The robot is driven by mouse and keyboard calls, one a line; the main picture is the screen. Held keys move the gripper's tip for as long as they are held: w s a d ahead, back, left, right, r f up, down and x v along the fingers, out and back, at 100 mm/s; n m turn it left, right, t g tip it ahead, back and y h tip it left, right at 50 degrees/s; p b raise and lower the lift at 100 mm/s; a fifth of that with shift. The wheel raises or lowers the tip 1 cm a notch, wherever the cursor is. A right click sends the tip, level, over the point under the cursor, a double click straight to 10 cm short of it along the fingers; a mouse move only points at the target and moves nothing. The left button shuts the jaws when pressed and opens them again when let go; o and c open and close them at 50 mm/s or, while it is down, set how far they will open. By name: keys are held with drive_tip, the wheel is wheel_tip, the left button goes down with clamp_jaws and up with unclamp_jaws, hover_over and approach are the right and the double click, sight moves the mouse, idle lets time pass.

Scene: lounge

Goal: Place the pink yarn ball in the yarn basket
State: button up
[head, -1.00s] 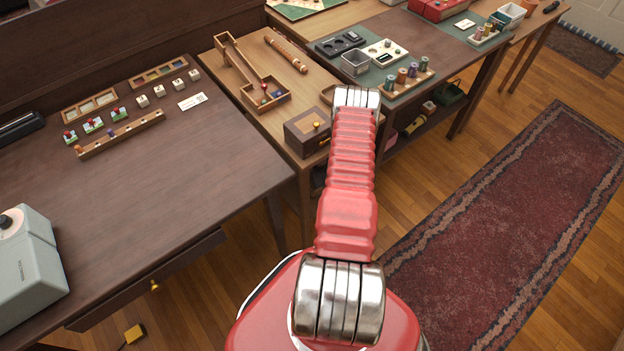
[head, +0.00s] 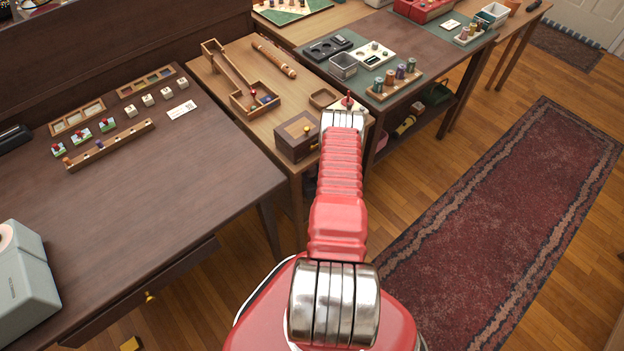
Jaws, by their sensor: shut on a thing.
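I see neither the pink yarn ball nor the yarn basket in the head view. My red ribbed arm reaches forward from the bottom middle and ends visually at a silver joint over the near edge of the light wooden table (head: 232,58). My gripper is hidden beyond that joint, so its fingers and anything between them do not show.
A dark table (head: 170,190) on the left holds small blocks and a grey machine (head: 22,275). A wooden box (head: 297,137) and a track toy (head: 240,85) stand on the light table. Spools (head: 390,78) stand farther right. A red rug (head: 500,220) covers clear floor.

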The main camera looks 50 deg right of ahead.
drive_tip(key=shift+f, duration=0.1)
drive_tip(key=shift+f, duration=2.05)
drive_tip(key=o, duration=1)
drive_tip(key=shift+f, duration=0.1)
drive_tip(key=shift+o, duration=0.2)
drive_tip(key=v, duration=1.2)
drive_tip(key=shift+s, duration=0.1)
